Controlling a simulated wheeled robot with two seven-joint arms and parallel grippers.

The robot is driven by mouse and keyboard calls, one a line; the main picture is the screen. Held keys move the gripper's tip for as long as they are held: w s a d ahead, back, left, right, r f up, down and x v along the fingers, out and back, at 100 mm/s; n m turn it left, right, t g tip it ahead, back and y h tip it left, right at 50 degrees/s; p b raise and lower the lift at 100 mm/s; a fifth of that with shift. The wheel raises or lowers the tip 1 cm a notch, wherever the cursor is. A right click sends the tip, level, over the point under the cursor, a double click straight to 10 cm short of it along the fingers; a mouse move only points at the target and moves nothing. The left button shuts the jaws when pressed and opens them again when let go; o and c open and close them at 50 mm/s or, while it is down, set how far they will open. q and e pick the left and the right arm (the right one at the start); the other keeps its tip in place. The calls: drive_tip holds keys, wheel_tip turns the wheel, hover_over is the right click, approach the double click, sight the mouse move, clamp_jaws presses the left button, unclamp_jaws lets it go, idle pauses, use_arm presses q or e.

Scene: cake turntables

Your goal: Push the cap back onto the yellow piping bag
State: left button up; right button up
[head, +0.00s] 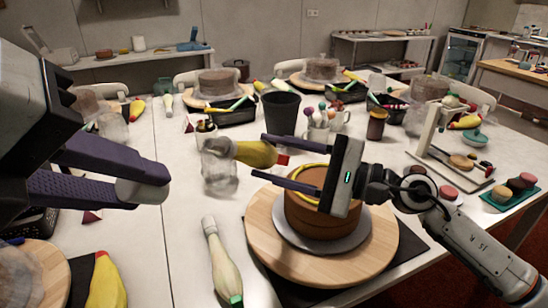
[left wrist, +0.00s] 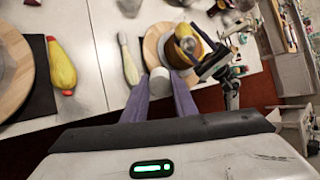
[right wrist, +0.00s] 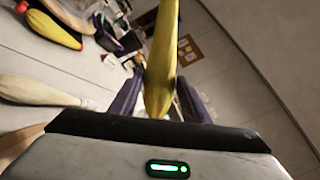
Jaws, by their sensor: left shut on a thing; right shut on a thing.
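The bag stands between the fingers in the right wrist view (right wrist: 160,65). My left gripper (head: 140,185) is shut on a pale grey-white cap (head: 143,193), which also shows between the fingertips in the left wrist view (left wrist: 160,80). The cap and the bag are apart, with a clear gap between them.
The brown cake (head: 318,215) stands on a wooden turntable (head: 262,235). A pale piping bag (head: 221,262) lies left of it. A clear jar (head: 219,172) and a black cup (head: 281,112) stand behind. Another yellow bag (head: 106,284) lies at the front left. Bare table lies between.

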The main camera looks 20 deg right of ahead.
use_arm(q)
drive_tip(key=n+t+h, duration=0.1)
drive_tip(key=t, duration=0.1)
approach(208, 143)
drive_tip(key=shift+x, duration=2)
drive_tip(key=shift+w+d+f, duration=0.25)
drive_tip(key=shift+w+f, duration=0.05)
drive_tip(key=shift+x, duration=0.9)
drive_tip(key=shift+x, duration=1.35)
drive_tip(key=v, duration=0.8)
idle(1.0)
drive_tip(key=shift+a+r, duration=0.15)
drive_tip(key=shift+r, duration=0.05)
